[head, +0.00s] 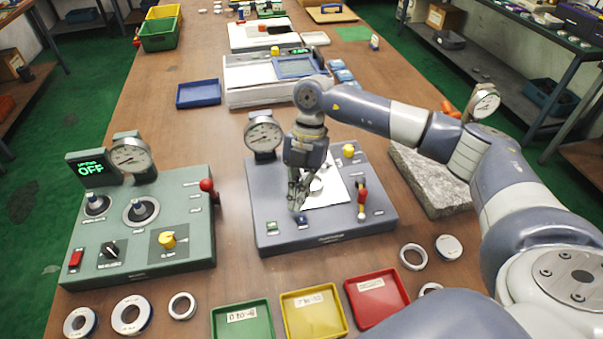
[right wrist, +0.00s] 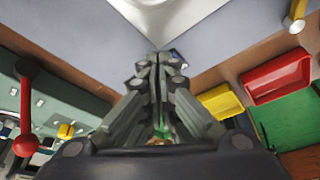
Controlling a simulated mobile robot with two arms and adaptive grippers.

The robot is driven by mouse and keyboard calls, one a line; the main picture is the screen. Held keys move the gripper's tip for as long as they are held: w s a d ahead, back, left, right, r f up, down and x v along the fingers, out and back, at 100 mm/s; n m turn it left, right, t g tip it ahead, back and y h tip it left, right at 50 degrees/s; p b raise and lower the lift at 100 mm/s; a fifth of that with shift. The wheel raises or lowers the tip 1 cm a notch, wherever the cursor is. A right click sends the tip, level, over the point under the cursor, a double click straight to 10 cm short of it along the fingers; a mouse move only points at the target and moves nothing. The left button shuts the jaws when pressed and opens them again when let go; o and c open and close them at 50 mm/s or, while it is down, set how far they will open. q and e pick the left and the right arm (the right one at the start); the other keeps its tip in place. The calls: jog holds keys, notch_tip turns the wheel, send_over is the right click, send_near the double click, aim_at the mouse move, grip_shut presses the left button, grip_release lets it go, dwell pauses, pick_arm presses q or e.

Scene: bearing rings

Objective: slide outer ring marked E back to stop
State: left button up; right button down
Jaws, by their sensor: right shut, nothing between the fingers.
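The rings are small grey metal rings, and I cannot read a letter E on any of them. One ring (head: 317,186) lies on the white plate (head: 325,198) of the grey-blue gauge station (head: 330,236). Its lower edge also shows at the top of the right wrist view (right wrist: 165,3). My right gripper (head: 297,207) points down over the station, just left of the plate. Its fingers are shut and empty in the right wrist view (right wrist: 160,56), near a small blue part on the station's front. My left gripper is not in view.
More rings lie in front, some left (head: 131,315) and some right (head: 413,256). Green (head: 242,332), yellow (head: 314,318) and red (head: 377,302) trays stand at the front. A green control station (head: 140,262) stands left, a stone block (head: 440,190) right. A red-handled lever (head: 362,200) rises from the grey-blue station.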

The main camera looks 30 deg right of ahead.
jog(key=shift+x, duration=1.05)
jog(key=shift+w+d+r+p, duration=0.25)
jog(key=shift+w+d+p, duration=0.2)
jog(key=shift+w+d, duration=0.45)
jog(key=shift+w+d+f, duration=0.1)
jog(key=shift+w+d, duration=0.2)
jog(key=shift+d, duration=0.25)
jog(key=shift+w+d, duration=0.1)
jog(key=shift+w+d, duration=0.1)
jog(key=shift+w+d, duration=0.65)
jog(key=shift+d, duration=0.2)
